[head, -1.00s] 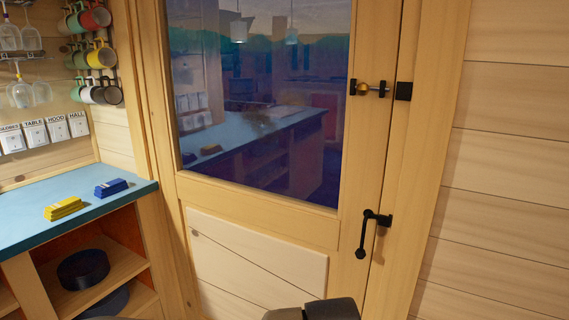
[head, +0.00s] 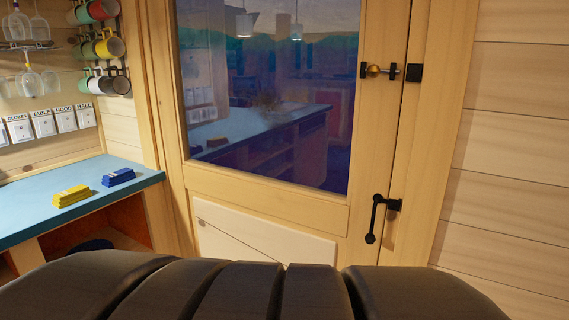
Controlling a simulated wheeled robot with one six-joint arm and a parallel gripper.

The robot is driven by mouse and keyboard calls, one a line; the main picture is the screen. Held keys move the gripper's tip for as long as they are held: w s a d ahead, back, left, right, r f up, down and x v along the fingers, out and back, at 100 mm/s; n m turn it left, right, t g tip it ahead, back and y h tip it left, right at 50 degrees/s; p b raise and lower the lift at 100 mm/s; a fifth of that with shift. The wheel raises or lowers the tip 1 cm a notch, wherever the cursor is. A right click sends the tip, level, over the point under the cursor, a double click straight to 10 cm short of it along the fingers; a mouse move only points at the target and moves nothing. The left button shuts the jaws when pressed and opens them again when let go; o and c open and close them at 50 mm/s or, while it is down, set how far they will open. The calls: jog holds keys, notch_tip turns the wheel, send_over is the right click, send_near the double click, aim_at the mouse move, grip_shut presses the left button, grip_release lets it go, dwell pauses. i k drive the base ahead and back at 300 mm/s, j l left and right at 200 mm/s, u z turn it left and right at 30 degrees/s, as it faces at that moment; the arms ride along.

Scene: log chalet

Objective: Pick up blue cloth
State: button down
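The blue cloth (head: 118,177) lies folded in a small stack on the blue counter (head: 30,222) at the left of the head view, near the counter's right end. A folded yellow cloth (head: 71,196) lies just left of it and nearer, with a small gap between them. Dark, rounded segments that look like part of my own arm fill the bottom of the view. I cannot make out my gripper's fingers. Nothing touches the blue cloth.
A wooden door with a glass pane (head: 265,110), a bolt and a black handle (head: 378,218) stands ahead. Mugs (head: 108,45) and upside-down glasses (head: 30,83) hang above the counter, over labelled switches (head: 43,124). A dark round pan (head: 90,245) shows partly on the shelf below.

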aim_at(119, 177)
jog(key=u, duration=1.2)
